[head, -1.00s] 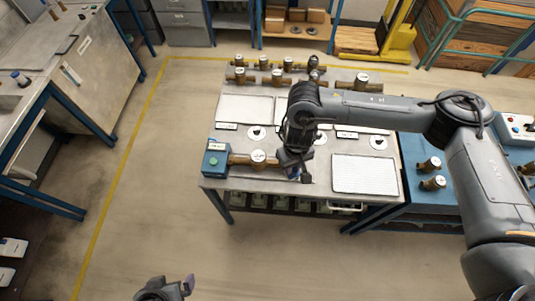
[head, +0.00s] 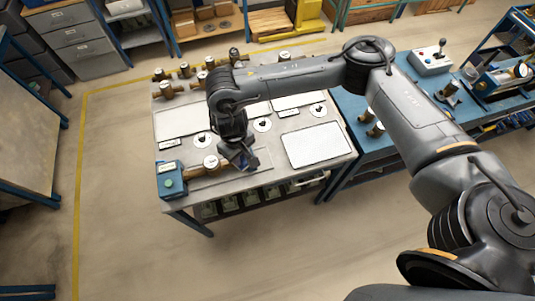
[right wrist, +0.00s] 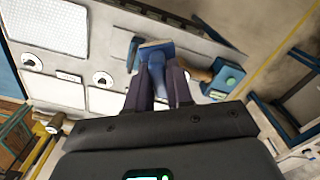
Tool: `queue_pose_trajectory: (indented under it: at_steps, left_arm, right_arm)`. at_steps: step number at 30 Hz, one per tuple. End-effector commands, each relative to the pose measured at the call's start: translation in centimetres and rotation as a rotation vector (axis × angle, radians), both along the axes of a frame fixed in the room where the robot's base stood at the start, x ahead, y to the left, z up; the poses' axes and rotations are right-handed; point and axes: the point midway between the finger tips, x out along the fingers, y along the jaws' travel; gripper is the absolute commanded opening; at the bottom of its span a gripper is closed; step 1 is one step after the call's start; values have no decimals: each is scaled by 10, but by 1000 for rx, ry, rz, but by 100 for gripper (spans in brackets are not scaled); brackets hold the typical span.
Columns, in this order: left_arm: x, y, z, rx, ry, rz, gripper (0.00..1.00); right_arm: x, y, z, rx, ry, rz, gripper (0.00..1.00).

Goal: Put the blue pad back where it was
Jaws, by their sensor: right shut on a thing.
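My right gripper (head: 243,158) is low over the front of the grey bench, just right of a brass meter (head: 209,163). In the right wrist view its two fingers (right wrist: 159,82) are shut on the blue pad (right wrist: 157,62), which has a tan strip along its far edge. The pad's lower part is hidden between the fingers. A blue upright piece (right wrist: 132,53) of the bench fixture stands close beside it. I cannot tell whether they touch. The fixture's blue box (head: 171,180) with a green button is at the meter's other end. My left gripper is out of view.
A white tray (head: 316,145) lies right of the gripper. Several brass meters stand along the bench's back edge. White round discs (head: 262,125) lie mid-bench. A blue bench (head: 405,105) adjoins on the right. The floor in front is clear.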

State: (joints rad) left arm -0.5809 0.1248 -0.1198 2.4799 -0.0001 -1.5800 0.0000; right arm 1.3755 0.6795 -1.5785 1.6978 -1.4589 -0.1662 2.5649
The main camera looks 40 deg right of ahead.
Motion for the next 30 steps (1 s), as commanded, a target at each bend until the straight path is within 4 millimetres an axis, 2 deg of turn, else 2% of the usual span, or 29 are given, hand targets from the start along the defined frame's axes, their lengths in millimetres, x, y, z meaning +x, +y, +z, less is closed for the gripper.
queue_pose_trajectory:
  at_steps: [3, 5, 11, 17, 21, 27, 30]
  left_arm:
    - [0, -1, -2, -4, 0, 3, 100]
    - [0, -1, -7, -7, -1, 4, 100]
    - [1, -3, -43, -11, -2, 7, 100]
    - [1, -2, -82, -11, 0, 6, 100]
    - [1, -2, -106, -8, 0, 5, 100]
    - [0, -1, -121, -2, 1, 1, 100]
    - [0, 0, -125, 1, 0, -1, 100]
  right_arm:
    - [9, 1, 11, -2, -4, -10, 0]
    - [13, -3, 11, -3, -3, -30, 0]
    - [7, -46, -25, -2, 3, -171, 0]
    - [-21, -114, -81, -4, 6, -331, 0]
    - [-50, -162, -118, -4, 8, -421, 0]
    - [-77, -196, -144, -5, 8, -471, 0]
    - [-87, -206, -153, -5, 6, -485, 0]
